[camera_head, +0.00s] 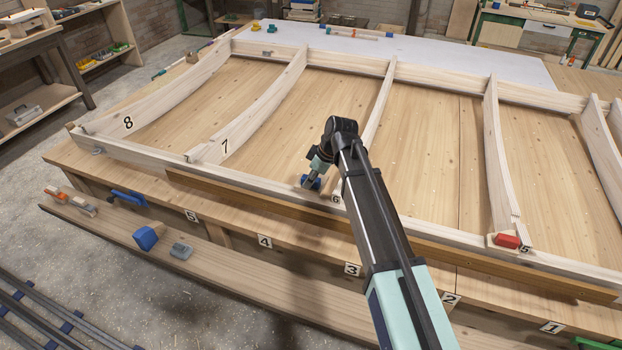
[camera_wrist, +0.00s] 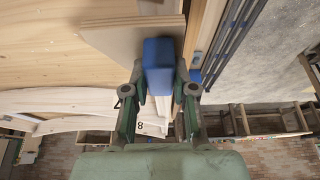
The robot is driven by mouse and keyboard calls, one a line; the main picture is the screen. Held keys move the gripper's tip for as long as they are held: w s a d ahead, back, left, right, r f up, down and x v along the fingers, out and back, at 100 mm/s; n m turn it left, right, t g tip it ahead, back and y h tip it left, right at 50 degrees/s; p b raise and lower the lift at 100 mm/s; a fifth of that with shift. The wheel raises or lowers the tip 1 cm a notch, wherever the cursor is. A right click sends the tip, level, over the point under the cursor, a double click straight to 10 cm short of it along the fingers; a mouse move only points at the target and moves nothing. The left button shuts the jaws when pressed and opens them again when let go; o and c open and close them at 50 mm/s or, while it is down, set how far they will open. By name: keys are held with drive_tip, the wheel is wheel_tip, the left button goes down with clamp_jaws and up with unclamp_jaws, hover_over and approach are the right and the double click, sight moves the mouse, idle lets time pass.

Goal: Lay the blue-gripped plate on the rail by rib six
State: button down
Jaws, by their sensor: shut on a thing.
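My gripper (camera_head: 313,178) is low over the front rail (camera_head: 255,184), just left of the foot of rib six (camera_head: 378,105) and its "6" label (camera_head: 336,198). In the wrist view my gripper (camera_wrist: 159,82) is shut on the blue grip (camera_wrist: 159,55). A pale flat plate (camera_wrist: 115,40) shows beside and behind that grip. The blue also shows under my gripper in the head view, but the plate is mostly hidden there. I cannot tell whether the plate touches the rail.
A red-gripped piece (camera_head: 507,240) lies on the rail by rib five. A blue block (camera_head: 146,238), a grey piece (camera_head: 180,251) and a blue-handled tool (camera_head: 128,197) lie along the lower front shelf. Ribs seven (camera_head: 255,108) and eight (camera_head: 165,95) stand to the left.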

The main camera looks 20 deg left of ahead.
drive_tip(key=shift+f, duration=0.25)
drive_tip(key=shift+f+b, duration=0.35)
drive_tip(key=shift+f+b, duration=0.7)
drive_tip(key=shift+f, duration=0.5)
idle(0.8)
drive_tip(key=c, duration=0.9)
unclamp_jaws()
drive_tip(key=shift+o, duration=0.2)
drive_tip(key=v, duration=1.2)
